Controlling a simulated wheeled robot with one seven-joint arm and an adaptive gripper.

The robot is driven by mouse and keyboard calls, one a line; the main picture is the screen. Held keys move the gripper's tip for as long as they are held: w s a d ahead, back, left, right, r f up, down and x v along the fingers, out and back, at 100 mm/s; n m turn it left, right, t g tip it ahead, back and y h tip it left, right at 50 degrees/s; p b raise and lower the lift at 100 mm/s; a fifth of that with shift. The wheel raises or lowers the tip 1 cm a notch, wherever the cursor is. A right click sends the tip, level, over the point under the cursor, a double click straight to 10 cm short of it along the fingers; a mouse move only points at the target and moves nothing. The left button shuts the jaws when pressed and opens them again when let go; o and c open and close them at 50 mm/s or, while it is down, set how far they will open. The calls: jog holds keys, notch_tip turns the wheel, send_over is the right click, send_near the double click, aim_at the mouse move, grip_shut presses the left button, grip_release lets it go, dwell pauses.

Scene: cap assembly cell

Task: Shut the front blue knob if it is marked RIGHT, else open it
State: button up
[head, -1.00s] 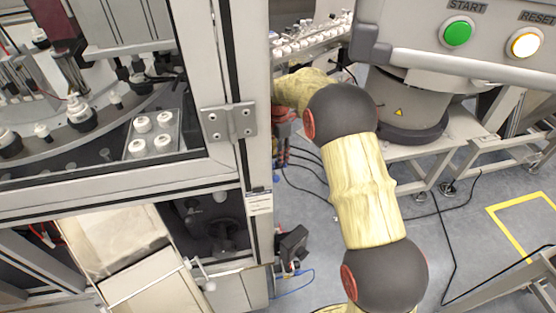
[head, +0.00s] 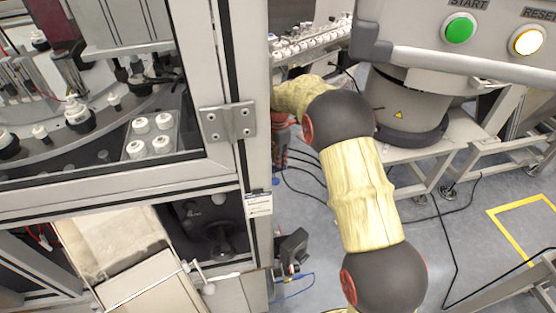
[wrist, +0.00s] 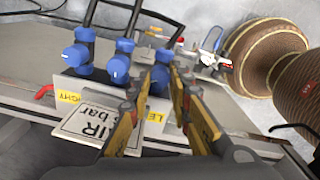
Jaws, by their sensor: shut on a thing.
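In the wrist view, my gripper (wrist: 168,82) is shut on a blue knob (wrist: 160,78), mostly hidden between its fingers. A yellow label (wrist: 154,119) beside the fingers is partly covered; its visible letters look like "LE". Two more blue knobs stand to the left, one (wrist: 118,68) close to my fingers and one (wrist: 76,55) farther off. Another yellow label (wrist: 68,97) lies below the far left knob; its word is hard to read. In the head view my gripper and the knobs are hidden behind the machine frame.
A white plate (wrist: 88,125) with "AIR" and "bar" lies in front of the knobs. A red hooked part (wrist: 44,91) is at the left. A brown ribbed round body (wrist: 268,52) stands at the right. The machine's frame post (head: 257,150) stands close to my arm.

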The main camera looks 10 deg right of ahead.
grip_shut()
jog(key=m+p, duration=0.2)
jog(key=p, duration=0.1)
jog(key=shift+r+p, duration=0.2)
jog(key=shift+p, duration=0.15)
jog(key=shift+f+m+p, duration=0.15)
jog(key=shift+m+p, duration=1.4)
jog(key=shift+m, duration=0.35)
jog(key=o, duration=0.9)
grip_release()
jog(key=shift+c, duration=0.2)
jog(key=shift+f+b, duration=0.1)
jog(key=shift+b, duration=0.2)
